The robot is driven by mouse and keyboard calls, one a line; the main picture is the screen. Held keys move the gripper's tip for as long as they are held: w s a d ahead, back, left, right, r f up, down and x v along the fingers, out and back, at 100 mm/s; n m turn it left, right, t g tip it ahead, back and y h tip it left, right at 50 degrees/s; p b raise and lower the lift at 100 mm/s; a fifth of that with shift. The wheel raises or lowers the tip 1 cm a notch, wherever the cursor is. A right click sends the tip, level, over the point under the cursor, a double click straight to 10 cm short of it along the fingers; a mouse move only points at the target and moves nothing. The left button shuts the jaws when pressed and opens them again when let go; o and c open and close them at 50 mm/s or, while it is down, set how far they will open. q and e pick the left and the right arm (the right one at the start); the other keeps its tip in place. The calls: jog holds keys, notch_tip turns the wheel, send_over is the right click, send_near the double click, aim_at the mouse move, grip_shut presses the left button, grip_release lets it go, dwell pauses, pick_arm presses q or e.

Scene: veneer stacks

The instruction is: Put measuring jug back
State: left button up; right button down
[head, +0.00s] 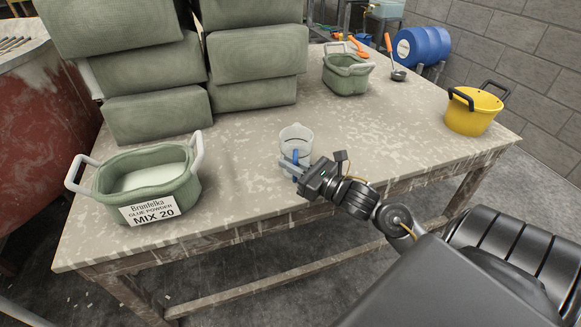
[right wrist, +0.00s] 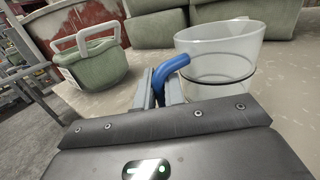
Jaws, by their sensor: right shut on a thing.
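The measuring jug (head: 297,138) is a clear cup with a blue handle, at the middle of the table near the front edge. My right gripper (head: 291,168) is shut on the jug's blue handle. In the right wrist view the jug (right wrist: 222,58) is upright, and its blue handle (right wrist: 172,68) lies between the fingers of the gripper (right wrist: 160,84). I cannot tell whether the jug's base touches the table. My left gripper is not in view.
A green tub of white glue powder (head: 140,180) stands at the table's left front. Grey-green stacks (head: 155,115) stand behind. A smaller green tub (head: 346,75), a ladle (head: 397,72) and a yellow pot (head: 472,110) are to the right. The table (head: 390,125) between jug and pot is clear.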

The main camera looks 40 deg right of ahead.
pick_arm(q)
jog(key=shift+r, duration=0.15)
pick_arm(e)
jog(key=shift+f, duration=0.1)
jog(key=c, duration=1.9)
grip_release()
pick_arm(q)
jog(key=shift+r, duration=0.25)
pick_arm(e)
jog(key=o, duration=0.4)
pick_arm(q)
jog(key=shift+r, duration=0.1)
pick_arm(e)
jog(key=shift+v, duration=0.8)
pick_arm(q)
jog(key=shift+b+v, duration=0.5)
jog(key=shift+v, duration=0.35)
pick_arm(e)
jog(key=v, duration=1)
jog(key=shift+s, duration=0.2)
